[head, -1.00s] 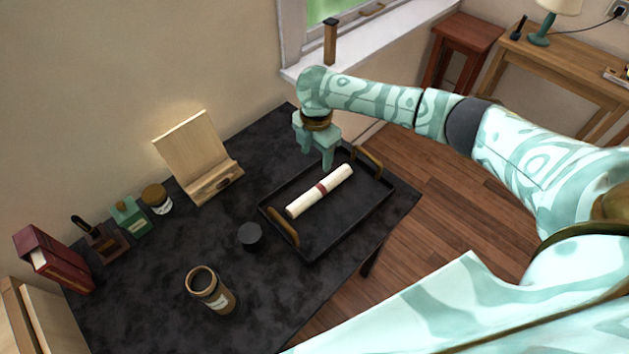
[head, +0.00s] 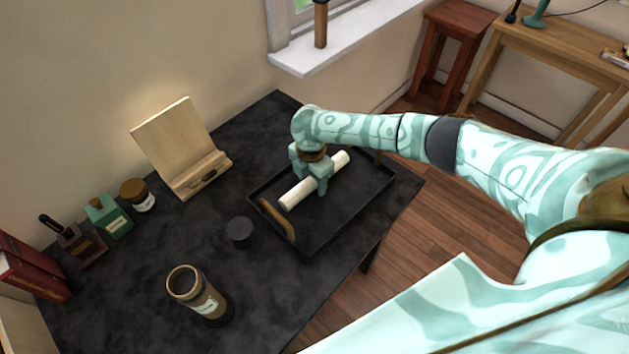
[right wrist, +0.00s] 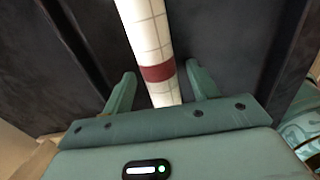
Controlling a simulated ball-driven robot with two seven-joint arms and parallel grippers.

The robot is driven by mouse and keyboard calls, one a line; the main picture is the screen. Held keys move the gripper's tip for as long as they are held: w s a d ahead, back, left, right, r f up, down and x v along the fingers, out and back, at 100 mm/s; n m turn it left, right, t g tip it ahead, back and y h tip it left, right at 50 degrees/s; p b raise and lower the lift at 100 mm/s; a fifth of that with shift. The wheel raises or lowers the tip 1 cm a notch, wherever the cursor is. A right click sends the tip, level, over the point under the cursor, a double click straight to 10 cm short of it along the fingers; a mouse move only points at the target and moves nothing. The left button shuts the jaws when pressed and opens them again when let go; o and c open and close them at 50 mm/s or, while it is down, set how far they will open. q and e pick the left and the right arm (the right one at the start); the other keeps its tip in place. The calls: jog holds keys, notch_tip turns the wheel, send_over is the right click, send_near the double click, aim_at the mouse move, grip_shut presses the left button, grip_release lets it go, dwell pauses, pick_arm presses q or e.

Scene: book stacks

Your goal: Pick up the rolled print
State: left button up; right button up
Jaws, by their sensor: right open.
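The rolled print (head: 300,194) is a white roll lying slantwise in the black tray (head: 345,222). In the right wrist view the roll (right wrist: 145,35) shows a faint grid and a dark red band round it. My right gripper (head: 318,186) is over the roll's middle and hides the band in the head view. Its two fingers (right wrist: 158,82) are open, one on each side of the roll, with a gap on both sides. The left gripper is out of view.
The tray has brass-coloured handles, one (head: 277,218) at its near left end. A black round lid (head: 240,232) and an open jar (head: 198,292) stand left of it. A wooden stand (head: 180,147) is behind. Bare dark tabletop (head: 150,250) lies between.

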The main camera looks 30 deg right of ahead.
jog(key=shift+r, duration=0.15)
jog(key=shift+c, duration=0.3)
jog(key=c, duration=1)
jog(key=shift+r, duration=0.1)
